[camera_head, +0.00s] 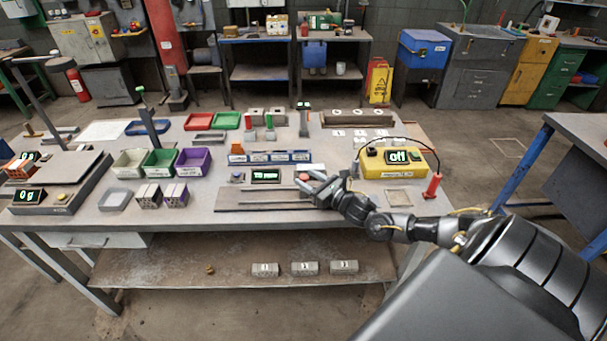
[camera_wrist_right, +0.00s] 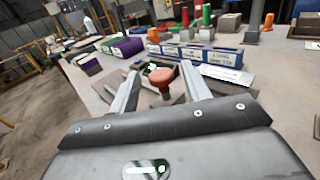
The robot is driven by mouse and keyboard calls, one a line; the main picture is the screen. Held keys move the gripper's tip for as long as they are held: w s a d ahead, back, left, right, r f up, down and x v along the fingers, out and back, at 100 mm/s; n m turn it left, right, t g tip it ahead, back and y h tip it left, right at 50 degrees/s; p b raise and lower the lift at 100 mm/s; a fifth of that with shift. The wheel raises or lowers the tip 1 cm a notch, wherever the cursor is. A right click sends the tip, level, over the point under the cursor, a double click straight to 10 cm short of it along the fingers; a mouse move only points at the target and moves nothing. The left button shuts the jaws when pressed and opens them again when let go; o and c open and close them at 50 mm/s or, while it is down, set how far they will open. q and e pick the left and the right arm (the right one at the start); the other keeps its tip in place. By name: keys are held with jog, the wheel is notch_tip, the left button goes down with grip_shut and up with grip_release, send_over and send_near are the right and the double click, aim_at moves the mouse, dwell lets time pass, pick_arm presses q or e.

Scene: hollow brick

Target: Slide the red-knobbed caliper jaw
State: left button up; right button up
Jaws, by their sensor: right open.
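The caliper lies near the front middle of the table in the head view, with a lit green display (camera_head: 265,175) whose digits are too small to read surely. Its red knob (camera_head: 303,176) shows at the right of the display, by my right gripper (camera_head: 311,182). In the right wrist view the red knob (camera_wrist_right: 161,76) stands upright between the two open fingers of the right gripper (camera_wrist_right: 160,73), with space on both sides. The fingers are not closed on it. The jaw under the knob is mostly hidden. My left gripper is not in view.
A blue labelled rack (camera_head: 270,157) stands just behind the caliper. A yellow box reading "off" (camera_head: 397,160) with a cable and red probe (camera_head: 432,186) is to the right. Green and purple bins (camera_head: 193,160) are to the left. A dark flat plate (camera_head: 262,198) lies in front.

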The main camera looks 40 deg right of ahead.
jog(key=shift+w+a, duration=0.15)
jog(key=shift+w, duration=0.95)
grip_shut()
